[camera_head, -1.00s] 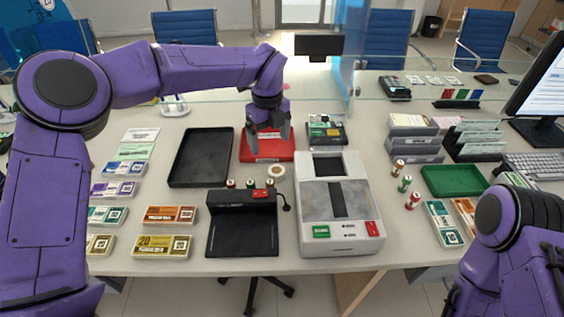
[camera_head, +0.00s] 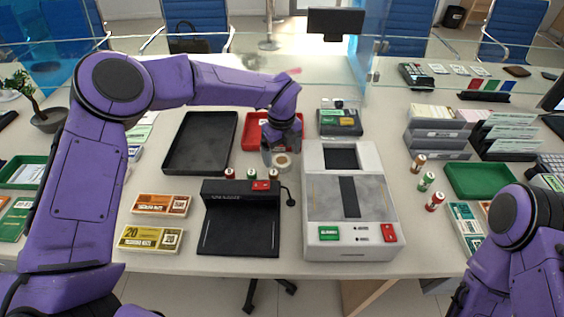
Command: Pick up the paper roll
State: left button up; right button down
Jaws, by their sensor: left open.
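The paper roll (camera_head: 283,162) is a small white roll with a tan core. It stands on the counter between the black-based device and the large grey machine. My left gripper (camera_head: 281,157) is open and pointing down at the roll, with its fingers just behind and beside it. I cannot tell whether the fingers touch the roll. The gripper covers the roll's far side. My right arm shows at the lower right, but its gripper is out of view.
A red tray (camera_head: 254,133) lies behind the gripper and a black tray (camera_head: 201,143) to its left. The grey-white machine (camera_head: 330,238) is close on the right. A card reader (camera_head: 340,122) is behind it.

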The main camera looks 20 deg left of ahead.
aim_at(282, 164)
pick_arm(q)
notch_tip(282, 164, down, 3)
jog(key=shift+w+r, duration=0.1)
jog(key=shift+r, duration=0.1)
jog(key=c, duration=1.1)
jog(key=shift+c, duration=0.2)
